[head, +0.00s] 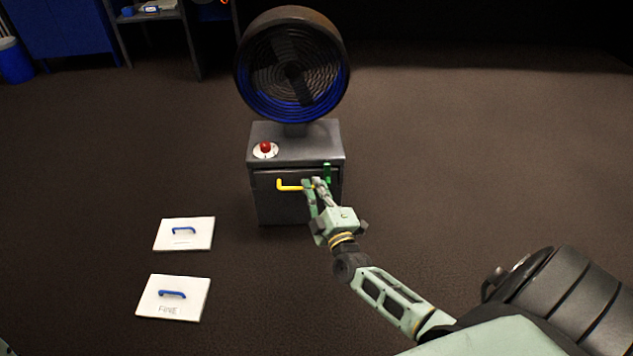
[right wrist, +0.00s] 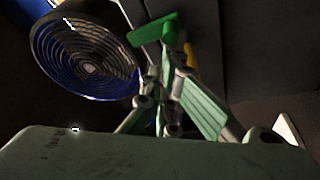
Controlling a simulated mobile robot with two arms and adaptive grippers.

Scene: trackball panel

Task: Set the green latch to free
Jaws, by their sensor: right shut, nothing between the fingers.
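The green latch (head: 327,172) is on the right side of the grey cabinet's front, near its top edge. In the right wrist view the green latch (right wrist: 156,30) lies just past my fingertips. My right gripper (head: 315,181) is shut and empty, in front of the cabinet between the yellow handle (head: 288,184) and the latch. In the right wrist view its fingers (right wrist: 168,85) come together just below the latch; I cannot tell whether they touch it. My left gripper is not in view.
The grey cabinet (head: 282,208) carries a red ball (head: 265,147) on a white disc and a large round fan (head: 292,66). Two white panels with blue handles, one upper (head: 184,244) and one lower (head: 155,304), lie on the floor at left. Floor right of the cabinet is clear.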

